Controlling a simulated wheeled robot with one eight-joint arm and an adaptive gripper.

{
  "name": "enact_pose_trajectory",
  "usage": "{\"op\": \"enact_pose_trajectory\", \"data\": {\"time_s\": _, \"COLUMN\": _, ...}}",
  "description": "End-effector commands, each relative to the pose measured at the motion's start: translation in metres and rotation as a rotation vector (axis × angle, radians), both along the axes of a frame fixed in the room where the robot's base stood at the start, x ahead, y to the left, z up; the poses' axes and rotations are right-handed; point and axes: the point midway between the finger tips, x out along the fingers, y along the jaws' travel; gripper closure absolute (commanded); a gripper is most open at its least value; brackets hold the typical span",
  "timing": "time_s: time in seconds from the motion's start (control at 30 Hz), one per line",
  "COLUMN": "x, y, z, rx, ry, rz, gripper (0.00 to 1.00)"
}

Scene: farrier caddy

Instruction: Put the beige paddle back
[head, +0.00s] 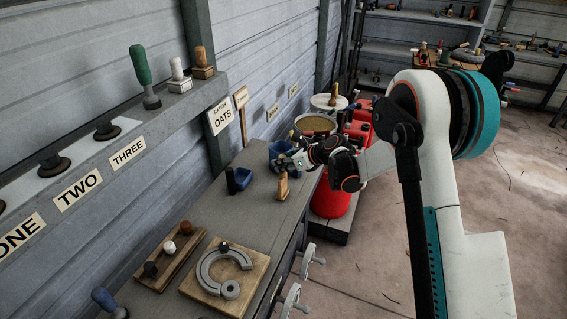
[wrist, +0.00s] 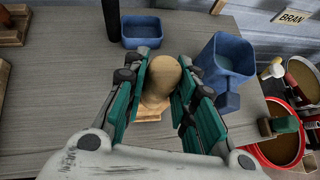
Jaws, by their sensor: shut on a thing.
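The beige paddle (wrist: 158,82) is between the green finger pads of my gripper (wrist: 161,90) in the wrist view. Its rounded handle points up toward the camera, and part of a flat tan base (wrist: 150,115) shows below it. In the head view the paddle (head: 282,187) is upright at the bench's right edge, under my gripper (head: 286,163). My gripper is shut on its handle. I cannot tell whether its base touches the bench.
A blue bin (wrist: 225,65) stands close to the right of my fingers. A blue tray (head: 241,177) and black cylinder (head: 231,180) are left of the paddle. Red buckets (head: 332,200) stand beyond the bench edge. A labelled shelf (head: 105,155) holds several handled tools.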

Motion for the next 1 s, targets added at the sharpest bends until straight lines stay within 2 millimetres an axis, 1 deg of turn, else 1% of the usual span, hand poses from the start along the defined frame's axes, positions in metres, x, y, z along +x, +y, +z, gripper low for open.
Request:
{"op": "enact_pose_trajectory", "data": {"time_s": 0.53, "x": 0.0000, "y": 0.0000, "z": -0.0077, "rx": 0.001, "ry": -0.001, "rz": 0.000, "gripper": 1.00}}
{"op": "enact_pose_trajectory", "data": {"time_s": 0.57, "x": 0.0001, "y": 0.0001, "z": -0.0074, "rx": 0.001, "ry": -0.001, "rz": 0.000, "gripper": 0.70}}
{"op": "enact_pose_trajectory", "data": {"time_s": 0.6, "x": 0.0000, "y": 0.0000, "z": -0.0072, "rx": 0.000, "ry": 0.000, "rz": 0.000, "gripper": 0.61}}
{"op": "enact_pose_trajectory", "data": {"time_s": 0.63, "x": 0.0000, "y": 0.0000, "z": -0.0072, "rx": 0.000, "ry": 0.000, "rz": 0.000, "gripper": 0.54}}
{"op": "enact_pose_trajectory", "data": {"time_s": 0.67, "x": 0.0000, "y": 0.0000, "z": -0.0072, "rx": 0.000, "ry": 0.000, "rz": 0.000, "gripper": 0.51}}
{"op": "enact_pose_trajectory", "data": {"time_s": 1.0, "x": 0.0000, "y": -0.0001, "z": -0.0075, "rx": 0.000, "ry": 0.000, "rz": 0.000, "gripper": 0.51}}
